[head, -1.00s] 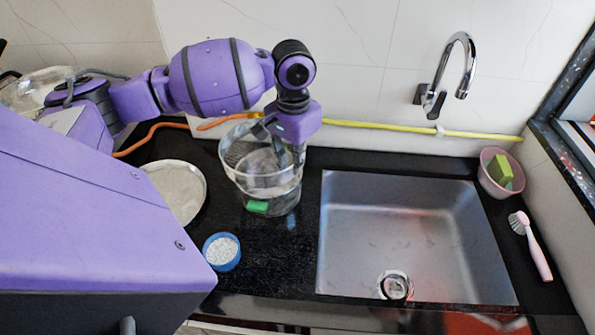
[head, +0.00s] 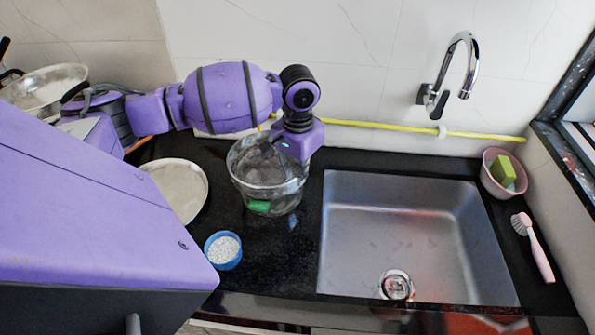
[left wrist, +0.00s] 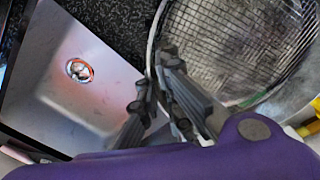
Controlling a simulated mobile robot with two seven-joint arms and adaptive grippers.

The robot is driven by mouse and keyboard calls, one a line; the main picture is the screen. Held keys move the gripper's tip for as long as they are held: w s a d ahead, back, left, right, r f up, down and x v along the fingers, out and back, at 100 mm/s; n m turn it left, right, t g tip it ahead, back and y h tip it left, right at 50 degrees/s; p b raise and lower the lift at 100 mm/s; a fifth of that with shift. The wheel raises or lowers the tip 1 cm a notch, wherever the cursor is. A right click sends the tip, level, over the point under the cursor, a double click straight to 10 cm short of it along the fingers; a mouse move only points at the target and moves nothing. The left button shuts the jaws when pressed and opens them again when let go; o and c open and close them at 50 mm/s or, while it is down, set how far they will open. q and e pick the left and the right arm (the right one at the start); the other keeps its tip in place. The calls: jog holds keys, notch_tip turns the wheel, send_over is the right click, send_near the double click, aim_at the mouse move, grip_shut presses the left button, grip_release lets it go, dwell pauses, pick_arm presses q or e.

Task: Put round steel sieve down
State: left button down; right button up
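The round steel sieve (left wrist: 235,45) fills the upper right of the left wrist view, its wire mesh and rim clear. In the head view the sieve (head: 252,152) is at the mouth of a clear pot (head: 268,192) on the black counter, left of the sink. Whether it rests on the pot's rim is hard to tell. My left gripper (head: 297,158) is at the right side of that rim. In the left wrist view its fingers (left wrist: 154,80) sit on either side of the sieve's rim, close together, and seem shut on it. My right gripper is not in view.
A steel sink (head: 420,235) lies to the right. A round plate (head: 180,190) and a blue cup of white grains (head: 223,250) stand to the left. A pink bowl with a sponge (head: 500,172) and a pink brush (head: 535,250) are at the far right. A yellow hose (head: 400,128) runs along the wall.

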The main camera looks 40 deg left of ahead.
pick_arm(q)
jog(key=c, duration=1.9)
grip_release()
jog(key=shift+c, duration=0.2)
notch_tip(320, 180, up, 13)
